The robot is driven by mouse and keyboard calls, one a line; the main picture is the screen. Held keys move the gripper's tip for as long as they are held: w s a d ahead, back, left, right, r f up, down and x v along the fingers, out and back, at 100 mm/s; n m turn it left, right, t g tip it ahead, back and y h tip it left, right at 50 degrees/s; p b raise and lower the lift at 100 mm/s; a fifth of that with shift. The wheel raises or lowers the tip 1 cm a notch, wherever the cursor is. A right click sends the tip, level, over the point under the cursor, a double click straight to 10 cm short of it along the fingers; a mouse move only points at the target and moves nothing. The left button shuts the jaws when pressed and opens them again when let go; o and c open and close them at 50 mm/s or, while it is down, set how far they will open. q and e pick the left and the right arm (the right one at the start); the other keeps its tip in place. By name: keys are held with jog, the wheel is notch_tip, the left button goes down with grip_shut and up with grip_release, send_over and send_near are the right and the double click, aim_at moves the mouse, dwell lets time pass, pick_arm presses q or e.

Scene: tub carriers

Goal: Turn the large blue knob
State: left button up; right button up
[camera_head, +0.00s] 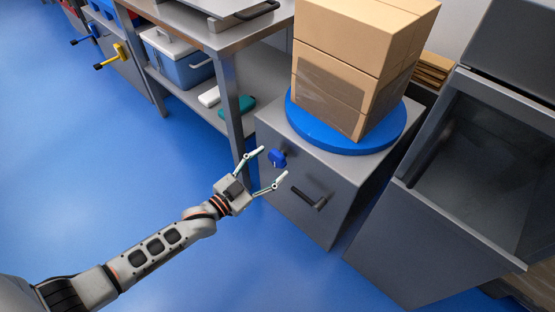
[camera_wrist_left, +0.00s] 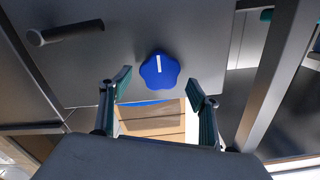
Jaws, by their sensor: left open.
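The large blue knob (camera_head: 277,158) is on the front face of a grey cabinet (camera_head: 301,222), below its top edge. In the left wrist view the knob (camera_wrist_left: 160,70) is lobed, with a white line mark running nearly upright in the picture. My left gripper (camera_head: 274,168) is open and empty, its fingers pointing at the knob. In the left wrist view the knob lies beyond the fingertips, between them in the picture. I cannot tell the exact gap, and I see no contact. My right gripper is not in view.
A dark bar handle (camera_head: 308,199) sits right of the knob. A blue round turntable (camera_head: 374,143) with stacked cardboard boxes (camera_head: 350,65) tops the cabinet. A metal table leg (camera_head: 231,107) stands close left of the gripper. A grey open bin (camera_head: 400,240) stands right. Blue floor at left is clear.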

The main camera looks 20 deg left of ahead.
aim_at(275, 160)
pick_arm(q)
jog(key=shift+w+d+f+b, duration=0.15)
jog(key=shift+w+d, duration=0.05)
jog(key=shift+w, duration=0.3)
jog(key=shift+w+d+f+b, duration=0.1)
jog(key=shift+w+d+b, duration=0.1)
jog(key=shift+w, duration=0.25)
jog(key=shift+w+d+r, duration=0.15)
jog(key=shift+w, duration=0.4)
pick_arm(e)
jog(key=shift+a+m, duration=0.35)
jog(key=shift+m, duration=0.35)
pick_arm(q)
jog(key=c, duration=1.1)
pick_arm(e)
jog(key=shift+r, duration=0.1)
pick_arm(q)
jog(key=shift+r, duration=0.1)
